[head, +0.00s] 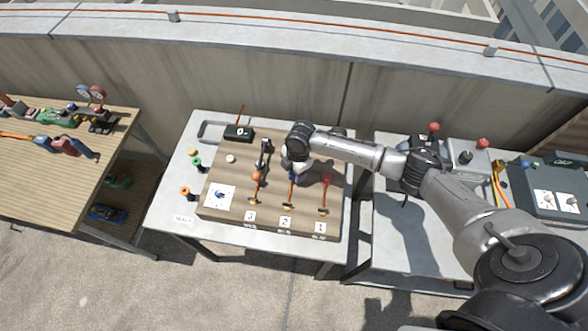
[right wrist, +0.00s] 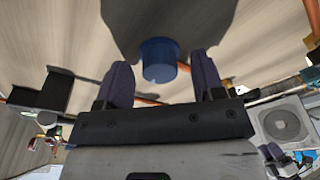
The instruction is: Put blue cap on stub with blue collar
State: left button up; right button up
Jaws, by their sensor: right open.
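In the right wrist view a blue cylinder (right wrist: 160,62), which looks like the blue cap, is between the two purple fingers of my right gripper (right wrist: 162,78). The fingers are apart, with a gap on each side of it. In the head view my right gripper (head: 293,168) is low over the middle of the wooden board (head: 228,175), near the orange-handled fittings above labels 3 and 2. My own wrist hides what is under it there. I cannot make out a blue collar or its stub. My left gripper is not in view.
A red-topped fitting (head: 327,178) is on the board's right. Small green and orange rings (head: 197,162) lie at the table's left edge (head: 165,205). A black box (head: 238,132) is at the board's back. Benches with gauges and cases flank the table.

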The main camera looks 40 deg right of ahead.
jog(key=shift+r, duration=0.1)
jog(key=shift+r, duration=0.3)
notch_tip(320, 180, up, 13)
jog(key=d, duration=0.2)
jog(key=shift+p, duration=0.45)
jog(key=shift+s, duration=0.1)
